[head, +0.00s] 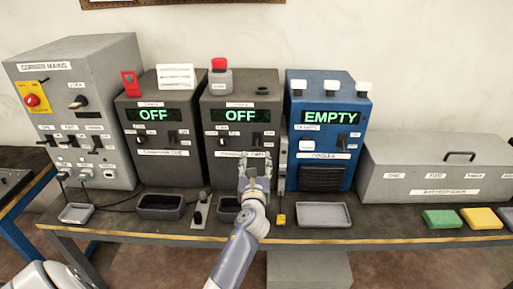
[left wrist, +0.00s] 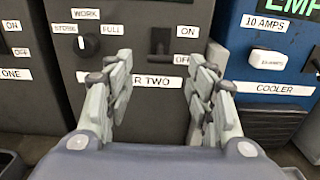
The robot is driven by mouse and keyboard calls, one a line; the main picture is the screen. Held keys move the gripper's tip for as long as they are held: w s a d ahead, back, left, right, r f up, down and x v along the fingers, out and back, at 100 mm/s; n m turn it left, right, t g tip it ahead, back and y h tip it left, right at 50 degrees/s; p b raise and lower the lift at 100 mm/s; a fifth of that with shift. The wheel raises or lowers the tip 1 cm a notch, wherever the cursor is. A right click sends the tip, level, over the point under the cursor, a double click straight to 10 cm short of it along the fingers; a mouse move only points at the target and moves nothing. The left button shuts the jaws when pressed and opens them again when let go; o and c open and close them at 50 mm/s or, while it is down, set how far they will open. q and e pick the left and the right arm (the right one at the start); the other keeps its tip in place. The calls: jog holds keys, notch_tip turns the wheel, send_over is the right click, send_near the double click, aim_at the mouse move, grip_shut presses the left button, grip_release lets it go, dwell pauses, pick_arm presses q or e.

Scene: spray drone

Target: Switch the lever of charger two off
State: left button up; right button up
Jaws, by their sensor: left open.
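Charger two (head: 217,118) is the dark box left of the blue cooler, and its display reads OFF in green. Its lever (left wrist: 160,42) is a dark handle on the front, beside an ON label above and an OFF label below; its exact position is hard to tell. A selector knob (left wrist: 88,44) marked STORE, WORK and FULL sits left of it. My left gripper (head: 257,165) is open and empty in front of charger two's lower front. In the left wrist view its fingers (left wrist: 161,72) point at the panel, apart, below the lever. My right gripper is not in view.
Charger one (head: 153,140) stands left, also reading OFF, beside the grey mains cabinet (head: 75,90). The blue cooler (head: 328,100) reads EMPTY and stands close on the right. Small trays, including a grey one (head: 325,221), lie along the front of the bench.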

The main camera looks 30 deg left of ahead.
aim_at(257, 149)
pick_arm(q)
jog(key=x, duration=0.8)
jog(key=shift+d, duration=0.1)
jog(key=c, duration=1.1)
